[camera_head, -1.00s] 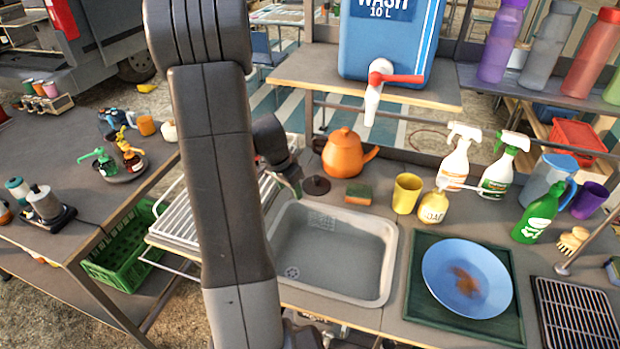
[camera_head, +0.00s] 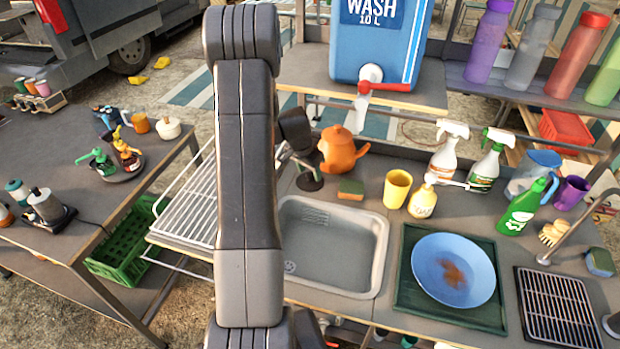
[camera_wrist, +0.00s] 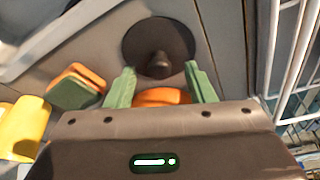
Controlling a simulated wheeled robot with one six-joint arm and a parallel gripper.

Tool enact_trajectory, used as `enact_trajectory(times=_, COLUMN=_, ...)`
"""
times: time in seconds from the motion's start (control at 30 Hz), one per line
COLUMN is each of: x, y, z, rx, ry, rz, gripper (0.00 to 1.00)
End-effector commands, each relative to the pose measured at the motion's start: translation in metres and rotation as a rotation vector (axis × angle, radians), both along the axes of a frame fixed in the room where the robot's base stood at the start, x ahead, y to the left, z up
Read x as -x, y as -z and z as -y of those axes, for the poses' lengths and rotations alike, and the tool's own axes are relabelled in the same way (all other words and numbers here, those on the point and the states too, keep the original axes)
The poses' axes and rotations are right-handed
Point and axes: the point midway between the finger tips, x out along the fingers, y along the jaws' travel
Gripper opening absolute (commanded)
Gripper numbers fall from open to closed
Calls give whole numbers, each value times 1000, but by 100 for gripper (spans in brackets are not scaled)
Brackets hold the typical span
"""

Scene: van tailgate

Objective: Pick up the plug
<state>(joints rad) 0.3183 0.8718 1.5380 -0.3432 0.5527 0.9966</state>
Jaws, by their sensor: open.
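The plug is a dark round disc with a raised knob, lying on the counter behind the sink's left end (camera_head: 310,184). It shows whole in the wrist view (camera_wrist: 158,42), its knob just beyond my fingertips and roughly midway between them. My gripper (camera_wrist: 160,78) is open, with its two green fingers apart and nothing held. In the head view my gripper (camera_head: 312,167) is just above the plug; the arm hides part of it. I cannot tell whether the fingers reach down around the knob.
An orange kettle (camera_head: 340,150) stands close behind and right of the plug. A sponge (camera_head: 351,188) and yellow cup (camera_head: 396,189) are further right. The sink (camera_head: 335,240) is in front, empty. A white wire rack (camera_head: 188,210) is at the left.

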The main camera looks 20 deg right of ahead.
Motion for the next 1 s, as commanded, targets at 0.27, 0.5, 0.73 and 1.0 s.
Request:
enact_trajectory(times=0.27, x=0, y=5, z=1, rx=0, ry=1, rz=0, gripper=49)
enact_trajectory(times=0.5, x=0, y=5, z=1, rx=0, ry=1, rz=0, gripper=12)
enact_trajectory(times=0.73, x=0, y=5, z=1, rx=0, ry=1, rz=0, gripper=0)
enact_trajectory(times=1.0, x=-1, y=-1, z=1, rx=1, ry=0, rz=3, gripper=0)
